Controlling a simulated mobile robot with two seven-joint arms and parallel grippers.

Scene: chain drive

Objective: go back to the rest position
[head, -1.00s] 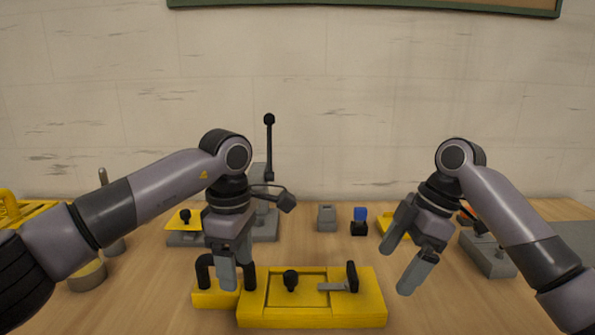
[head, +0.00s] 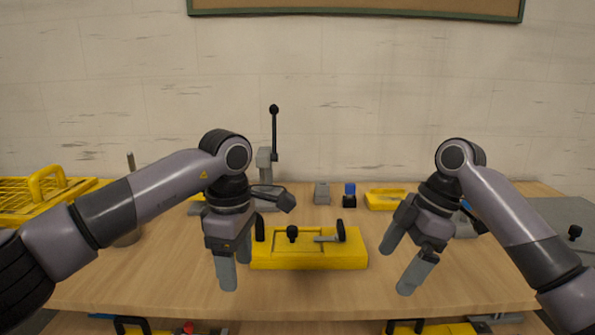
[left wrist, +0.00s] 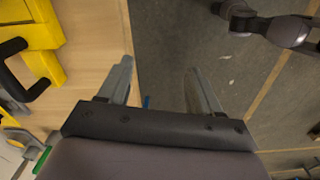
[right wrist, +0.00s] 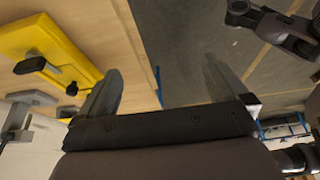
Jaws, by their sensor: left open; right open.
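My left gripper (head: 234,266) is open and empty in the head view, pointing down in front of the table, left of the yellow fixture. Its two fingers also show apart with nothing between them in the left wrist view (left wrist: 160,85). My right gripper (head: 402,262) is open and empty, to the right of the yellow fixture. Its fingers show apart in the right wrist view (right wrist: 160,90). The yellow fixture (head: 308,261) lies on the table with a black knob and a grey lever with a black handle. My left gripper partly hides its left end.
A lever press (head: 265,160), a grey block (head: 322,193), a blue-topped part (head: 349,195) and a yellow tray (head: 384,201) stand behind. A yellow basket (head: 30,205) is at left. A shelf with items shows below the front edge.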

